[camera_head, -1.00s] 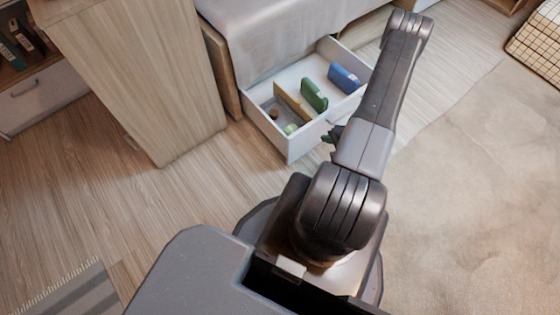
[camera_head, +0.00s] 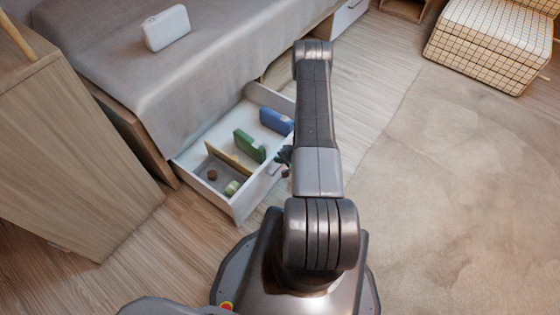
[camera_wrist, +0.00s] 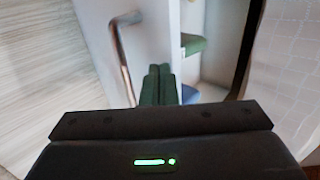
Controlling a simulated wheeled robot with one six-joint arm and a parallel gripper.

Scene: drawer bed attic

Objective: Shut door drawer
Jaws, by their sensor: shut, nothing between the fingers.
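The white drawer (camera_head: 232,205) under the bed stands pulled out, with its handle (camera_head: 275,170) on the front face. It holds a green item (camera_head: 249,146), a blue item (camera_head: 276,121), a wooden divider and small things. My gripper (camera_head: 284,156) is beside the drawer front near the handle, partly hidden by my arm. In the wrist view the fingers (camera_wrist: 158,84) are shut with nothing between them, close to the white drawer front. The handle (camera_wrist: 122,55) shows to their left, apart from the fingers, and the drawer inside shows to their right.
The bed (camera_head: 205,65) with a grey cover and a white case (camera_head: 167,28) stands behind the drawer. A wooden cabinet (camera_head: 70,150) stands at the left. A checked ottoman (camera_head: 488,45) is at the upper right. The carpet (camera_head: 450,180) at the right is clear.

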